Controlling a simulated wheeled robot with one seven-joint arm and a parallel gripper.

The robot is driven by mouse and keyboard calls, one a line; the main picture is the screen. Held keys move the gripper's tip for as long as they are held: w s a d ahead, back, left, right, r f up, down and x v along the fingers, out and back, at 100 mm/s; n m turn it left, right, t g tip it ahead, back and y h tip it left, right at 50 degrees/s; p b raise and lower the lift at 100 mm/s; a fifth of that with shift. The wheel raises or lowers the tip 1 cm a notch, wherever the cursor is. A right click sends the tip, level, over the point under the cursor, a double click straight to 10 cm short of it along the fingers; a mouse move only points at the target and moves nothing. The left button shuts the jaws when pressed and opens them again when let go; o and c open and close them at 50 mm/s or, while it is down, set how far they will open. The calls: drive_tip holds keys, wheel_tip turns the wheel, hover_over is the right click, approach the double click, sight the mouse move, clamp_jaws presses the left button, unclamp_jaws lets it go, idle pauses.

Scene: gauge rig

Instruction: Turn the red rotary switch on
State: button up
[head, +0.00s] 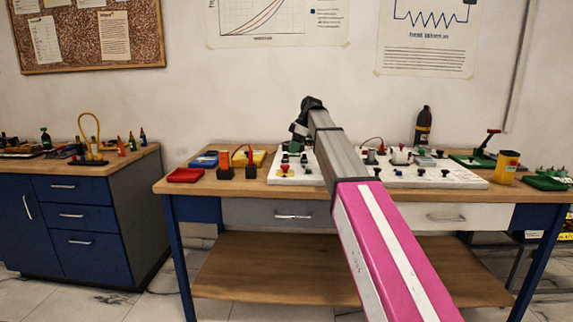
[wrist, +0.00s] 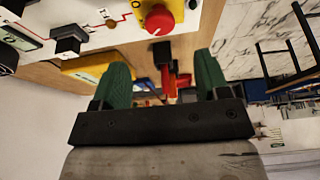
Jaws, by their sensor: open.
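The red rotary switch (wrist: 160,20) is a round red knob on a yellow base, fixed to a white panel (wrist: 103,12). In the head view the switch (head: 285,168) is small, on the left part of the white panel. My gripper (wrist: 163,68) is open, with its two green fingers apart and nothing held between them. The knob lies beyond the fingertips, apart from them. In the head view my arm hides part of the panel, and the gripper is hard to make out.
Left of the panel on the workbench (head: 215,183) stand a red tray (head: 186,175), a blue box (head: 204,160) and orange-and-black blocks. To the right are a dark bottle (head: 423,125) and a yellow cup (head: 506,167).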

sight(285, 169)
drive_tip(key=x, duration=0.8)
drive_tip(key=shift+a+f, duration=0.1)
drive_tip(key=shift+f, duration=0.2)
drive_tip(key=c, duration=0.9)
